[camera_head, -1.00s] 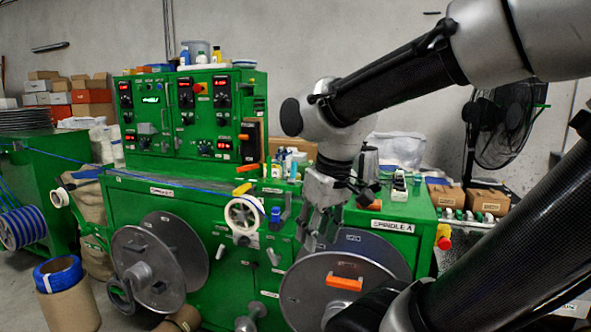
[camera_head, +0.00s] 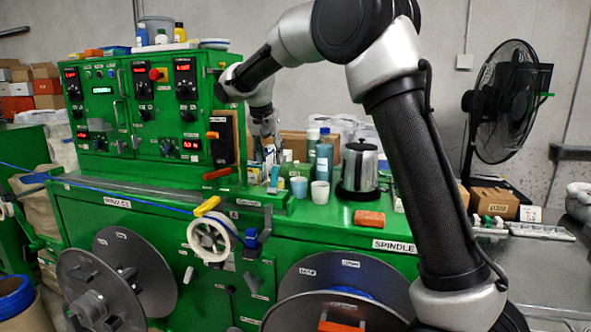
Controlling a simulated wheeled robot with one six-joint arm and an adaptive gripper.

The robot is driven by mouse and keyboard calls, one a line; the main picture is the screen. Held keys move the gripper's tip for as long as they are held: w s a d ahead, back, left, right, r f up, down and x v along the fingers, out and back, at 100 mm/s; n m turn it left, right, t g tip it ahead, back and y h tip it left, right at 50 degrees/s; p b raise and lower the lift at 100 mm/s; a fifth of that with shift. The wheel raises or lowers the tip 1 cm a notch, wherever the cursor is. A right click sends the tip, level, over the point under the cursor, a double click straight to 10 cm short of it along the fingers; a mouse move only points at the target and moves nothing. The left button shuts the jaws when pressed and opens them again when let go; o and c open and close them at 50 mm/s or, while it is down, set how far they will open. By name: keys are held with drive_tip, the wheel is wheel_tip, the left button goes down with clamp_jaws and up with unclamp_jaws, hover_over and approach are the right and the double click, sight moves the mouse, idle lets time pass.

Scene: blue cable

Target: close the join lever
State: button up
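The green machine (camera_head: 330,236) has several levers, and I cannot read which one is marked as the join lever. A yellow lever (camera_head: 207,206) slants upward above a white wheel (camera_head: 191,238). A blue clamp-like part (camera_head: 252,238) sits just right of the wheel. A red handle (camera_head: 217,173) and a small orange handle (camera_head: 212,135) are at the black panel (camera_head: 231,150) on the cabinet's right end. My gripper (camera_head: 265,140) points down just right of that panel, above the bench top and apart from the yellow lever. Its fingers are small and dark, and their opening is unclear.
A steel pot (camera_head: 360,165), cups (camera_head: 320,191) and bottles (camera_head: 324,160) crowd the bench below and right of my gripper. An orange block (camera_head: 369,219) lies near the front edge. A blue cable (camera_head: 120,202) runs along the left. A fan (camera_head: 503,100) stands at right.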

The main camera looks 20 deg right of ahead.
sight(274, 171)
drive_tip(key=shift+m, duration=0.9)
drive_tip(key=x, duration=0.7)
drive_tip(key=shift+w+d+f, duration=0.1)
drive_tip(key=shift+d+f, duration=0.15)
drive_tip(key=shift+f, duration=0.1)
clamp_jaws()
